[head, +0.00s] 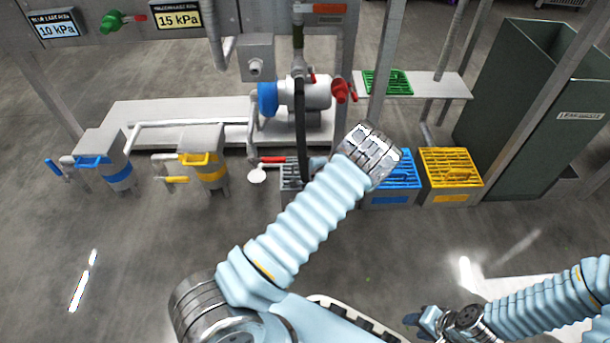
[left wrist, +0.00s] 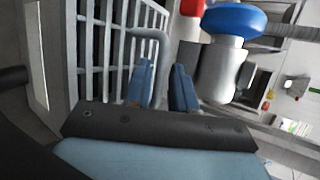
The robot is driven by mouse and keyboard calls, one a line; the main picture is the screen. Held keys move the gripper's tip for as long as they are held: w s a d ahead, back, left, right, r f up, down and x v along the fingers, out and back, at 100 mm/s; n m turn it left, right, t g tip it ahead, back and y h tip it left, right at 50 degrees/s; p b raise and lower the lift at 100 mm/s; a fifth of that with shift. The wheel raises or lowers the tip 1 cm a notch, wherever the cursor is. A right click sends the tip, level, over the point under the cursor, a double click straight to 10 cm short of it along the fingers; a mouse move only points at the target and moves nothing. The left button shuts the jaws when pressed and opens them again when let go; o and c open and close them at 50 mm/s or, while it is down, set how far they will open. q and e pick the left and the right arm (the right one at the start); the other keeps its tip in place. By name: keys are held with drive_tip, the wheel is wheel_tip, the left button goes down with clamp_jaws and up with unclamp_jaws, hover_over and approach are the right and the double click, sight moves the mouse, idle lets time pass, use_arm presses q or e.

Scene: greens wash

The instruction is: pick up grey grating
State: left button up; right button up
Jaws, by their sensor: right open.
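The grey grating (head: 288,171) lies on its box in the middle of the floor row, partly hidden by my left arm in the head view. Its grey bars (left wrist: 108,45) fill the upper left of the left wrist view, with a curved grey handle (left wrist: 150,36) beside them. My left gripper (left wrist: 164,84) is at this handle, with a blue finger on either side of its lower end. I cannot tell whether the fingers press on it. My right gripper (head: 425,320) is open and empty at the lower right of the head view, far from the grating.
A blue grating (head: 402,168) and a yellow grating (head: 450,163) sit on boxes to the right. A green grating (head: 387,82) lies on a shelf behind. A green bin (head: 500,100) stands far right.

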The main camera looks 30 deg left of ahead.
use_arm(q)
drive_tip(key=shift+x, duration=1)
drive_tip(key=shift+c, duration=0.4)
clamp_jaws()
drive_tip(key=shift+r, duration=0.15)
